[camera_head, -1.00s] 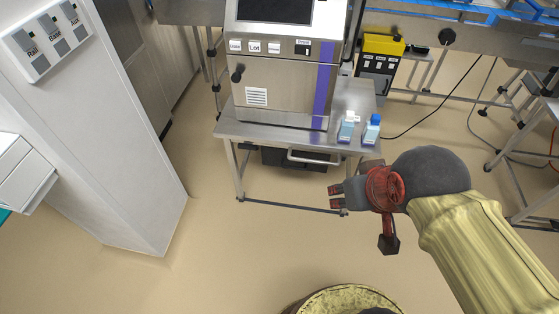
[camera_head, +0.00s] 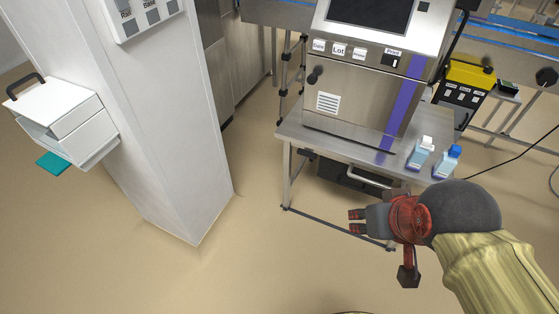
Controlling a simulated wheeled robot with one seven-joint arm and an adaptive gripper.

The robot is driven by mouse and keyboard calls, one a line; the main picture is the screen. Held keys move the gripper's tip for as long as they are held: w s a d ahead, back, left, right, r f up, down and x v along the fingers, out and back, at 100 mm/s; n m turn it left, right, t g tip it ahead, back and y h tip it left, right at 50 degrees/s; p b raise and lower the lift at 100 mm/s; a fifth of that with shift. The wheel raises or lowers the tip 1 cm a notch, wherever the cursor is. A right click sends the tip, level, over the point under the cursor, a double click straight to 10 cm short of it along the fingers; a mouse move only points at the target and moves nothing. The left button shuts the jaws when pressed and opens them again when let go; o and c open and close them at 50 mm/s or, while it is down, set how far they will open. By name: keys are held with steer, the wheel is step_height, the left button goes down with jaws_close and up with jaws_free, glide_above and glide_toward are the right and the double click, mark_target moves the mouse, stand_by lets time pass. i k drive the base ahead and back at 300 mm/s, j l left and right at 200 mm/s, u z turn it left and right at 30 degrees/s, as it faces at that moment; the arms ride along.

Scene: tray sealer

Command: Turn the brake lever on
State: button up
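I cannot make out a part that is clearly the brake lever. A steel machine (camera_head: 360,75) with a dark screen, labelled buttons and a purple stripe stands on a steel table at upper right. A black knob (camera_head: 314,75) sticks out of its left front. My gripper (camera_head: 356,221) is at lower right, in front of the steel table, pointing left. Its two short dark fingers look slightly apart, with nothing seen between them. It appears to touch nothing.
A white pillar (camera_head: 165,130) with a switch panel (camera_head: 142,15) stands left of centre. A white drawer box (camera_head: 65,120) with a black handle is left of it. Two bottles (camera_head: 420,153) stand on the steel table (camera_head: 340,148). A yellow-black box (camera_head: 467,88) is behind. The floor at lower centre is clear.

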mark_target(306, 153)
steer(key=u, duration=0.1)
steer(key=i+l+z, duration=0.1)
steer(key=i+z, duration=0.75)
steer(key=k+j, duration=0.05)
steer(key=k, duration=0.05)
